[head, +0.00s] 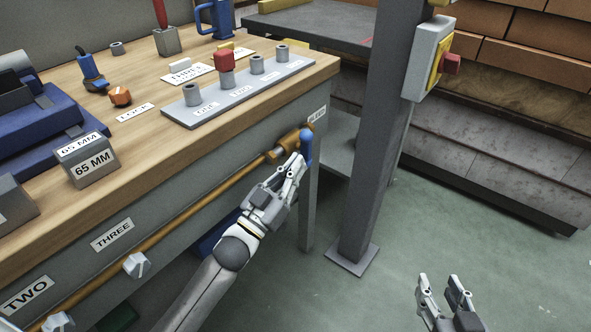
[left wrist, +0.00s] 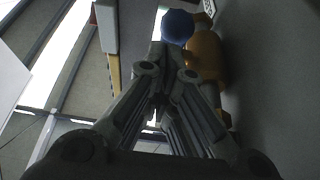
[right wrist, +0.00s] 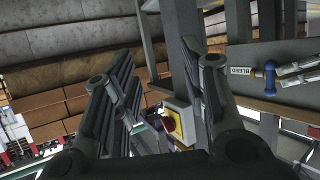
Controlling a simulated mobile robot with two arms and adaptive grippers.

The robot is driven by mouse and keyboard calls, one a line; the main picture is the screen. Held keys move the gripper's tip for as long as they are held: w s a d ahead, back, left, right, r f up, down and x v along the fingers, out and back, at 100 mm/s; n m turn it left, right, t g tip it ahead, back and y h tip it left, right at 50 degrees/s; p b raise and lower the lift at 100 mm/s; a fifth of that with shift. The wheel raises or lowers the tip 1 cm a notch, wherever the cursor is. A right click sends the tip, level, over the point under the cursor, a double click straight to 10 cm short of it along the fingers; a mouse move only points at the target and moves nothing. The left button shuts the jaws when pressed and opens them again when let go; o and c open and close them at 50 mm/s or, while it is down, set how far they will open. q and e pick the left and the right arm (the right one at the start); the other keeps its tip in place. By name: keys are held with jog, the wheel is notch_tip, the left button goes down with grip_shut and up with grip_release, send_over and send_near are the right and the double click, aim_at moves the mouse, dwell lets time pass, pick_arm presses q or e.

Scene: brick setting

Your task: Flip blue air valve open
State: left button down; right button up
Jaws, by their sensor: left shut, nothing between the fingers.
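The blue air valve handle (head: 306,145) sits at the right end of a brass pipe (head: 205,204) on the bench's front. It points roughly down. Its round blue end (left wrist: 177,27) shows at the top of the left wrist view, beside the brass valve body (left wrist: 206,57). The handle (right wrist: 270,78) also shows in the right wrist view. My left gripper (head: 297,164) is shut and empty, its fingertips right by the handle; I cannot tell if they touch it. My right gripper (head: 440,284) is open and empty, low over the floor, away from the valve.
A grey post (head: 374,140) stands just right of the valve, carrying a box with a red button (head: 451,63). The wooden bench top (head: 62,225) holds blocks and a grey peg plate (head: 240,96). The floor (head: 400,235) around my right gripper is clear.

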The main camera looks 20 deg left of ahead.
jog(key=shift+w+r, duration=0.1)
jog(key=shift+r, duration=0.1)
dwell(0.4)
